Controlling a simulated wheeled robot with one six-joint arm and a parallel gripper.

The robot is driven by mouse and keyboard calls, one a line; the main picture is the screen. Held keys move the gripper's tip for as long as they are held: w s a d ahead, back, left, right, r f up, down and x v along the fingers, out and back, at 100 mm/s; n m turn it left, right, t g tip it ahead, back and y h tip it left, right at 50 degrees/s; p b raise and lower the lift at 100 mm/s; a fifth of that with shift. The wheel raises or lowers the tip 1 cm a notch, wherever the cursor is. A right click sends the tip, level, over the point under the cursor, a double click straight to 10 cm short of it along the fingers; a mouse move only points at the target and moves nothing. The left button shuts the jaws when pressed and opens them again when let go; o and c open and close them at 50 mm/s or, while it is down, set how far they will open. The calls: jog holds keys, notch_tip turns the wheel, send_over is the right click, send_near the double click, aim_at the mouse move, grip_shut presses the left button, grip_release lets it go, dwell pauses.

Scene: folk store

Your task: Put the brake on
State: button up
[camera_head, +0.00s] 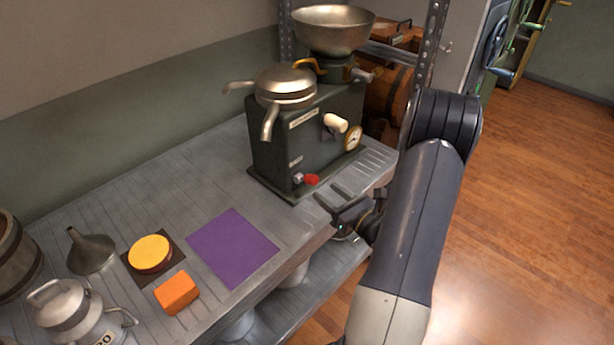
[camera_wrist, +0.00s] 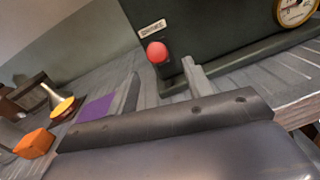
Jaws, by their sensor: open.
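A dark green machine (camera_head: 275,150) with metal spouts and a bowl on top stands on the grey bench. A red knob (camera_head: 311,179) sticks out low on its front, and a small pale part sits just left of it. In the wrist view the red knob (camera_wrist: 157,52) shows below a small label (camera_wrist: 152,29) too blurred to read. My gripper (camera_head: 335,212) is open and empty, in front of the machine near the bench edge. In the wrist view its fingertips (camera_wrist: 162,80) lie apart below the knob, which appears beyond them. No contact shows.
A crank with a cream handle (camera_head: 336,122) and a round gauge (camera_head: 353,137) stick out of the machine's front. A purple mat (camera_head: 232,247), orange block (camera_head: 177,293), yellow disc (camera_head: 150,253), funnel (camera_head: 91,250) and metal can (camera_head: 75,312) are on the bench. Floor is clear at right.

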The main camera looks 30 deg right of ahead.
aim_at(306, 176)
jog(key=p+x, duration=0.1)
jog(key=x, duration=0.8)
jog(key=shift+w+a, duration=0.2)
jog(key=shift+w, duration=0.1)
grip_shut()
